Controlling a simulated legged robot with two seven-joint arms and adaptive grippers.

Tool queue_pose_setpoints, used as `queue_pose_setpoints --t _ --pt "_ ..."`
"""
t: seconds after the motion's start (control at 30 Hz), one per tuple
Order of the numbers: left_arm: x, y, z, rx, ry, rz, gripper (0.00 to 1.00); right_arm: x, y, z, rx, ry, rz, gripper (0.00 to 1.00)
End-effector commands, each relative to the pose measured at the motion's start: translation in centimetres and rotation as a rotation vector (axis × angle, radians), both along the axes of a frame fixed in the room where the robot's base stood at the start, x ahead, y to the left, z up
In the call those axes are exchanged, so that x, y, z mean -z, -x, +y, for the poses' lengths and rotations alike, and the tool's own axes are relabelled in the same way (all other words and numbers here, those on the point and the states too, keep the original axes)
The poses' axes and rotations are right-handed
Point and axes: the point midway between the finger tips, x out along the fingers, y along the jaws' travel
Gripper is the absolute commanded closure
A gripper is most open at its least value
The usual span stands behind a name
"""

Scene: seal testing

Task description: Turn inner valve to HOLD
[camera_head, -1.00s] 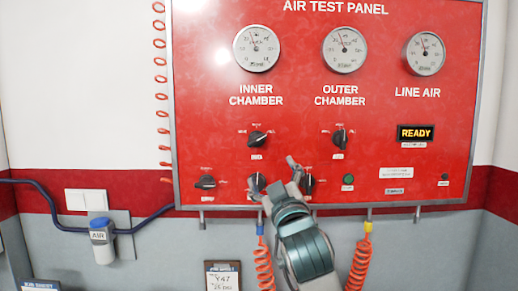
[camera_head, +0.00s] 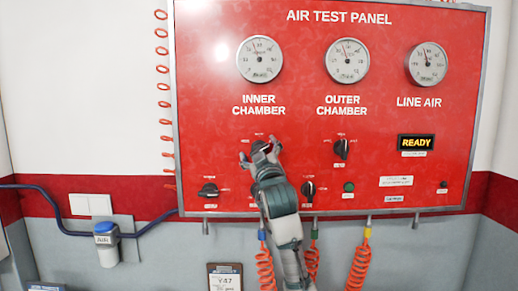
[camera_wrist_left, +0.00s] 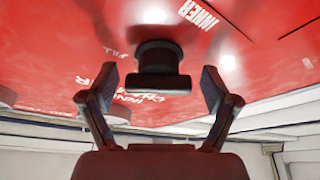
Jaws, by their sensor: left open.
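The inner valve is a black knob (camera_head: 259,146) on the red panel, below the INNER CHAMBER label (camera_head: 259,105). Its pointer direction is hard to tell and the markings around it are too small to read. My left gripper (camera_head: 259,154) is in front of the knob with its fingers spread to either side. In the left wrist view, the dark knob (camera_wrist_left: 160,70) with its crossbar is centred ahead, between and beyond the open fingertips (camera_wrist_left: 158,88). Gaps show on both sides, and the fingers do not grip it. My right gripper is not in view.
The outer chamber knob (camera_head: 341,148) is to the right. A lower-left knob (camera_head: 208,190) and a lower-right knob (camera_head: 308,189) flank my arm. Orange coiled hoses (camera_head: 359,268) hang below the panel. The display (camera_head: 416,142) reads READY.

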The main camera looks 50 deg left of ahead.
Motion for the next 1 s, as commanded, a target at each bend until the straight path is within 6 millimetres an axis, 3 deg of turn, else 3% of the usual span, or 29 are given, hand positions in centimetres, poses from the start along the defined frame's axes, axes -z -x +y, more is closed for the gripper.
queue_pose_setpoints --t 0.17,0.4,0.73,1.0 --pt "0.0 0.0 0.0 0.000 0.000 0.000 0.12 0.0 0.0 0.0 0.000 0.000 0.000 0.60" --pt "0.1 0.0 0.0 0.000 0.000 0.000 0.72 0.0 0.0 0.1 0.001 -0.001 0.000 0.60" --pt "0.0 0.0 0.0 0.000 0.022 -0.023 0.73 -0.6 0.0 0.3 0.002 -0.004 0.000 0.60" --pt "-0.3 0.0 0.0 0.000 0.123 -0.137 0.73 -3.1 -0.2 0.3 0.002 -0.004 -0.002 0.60"
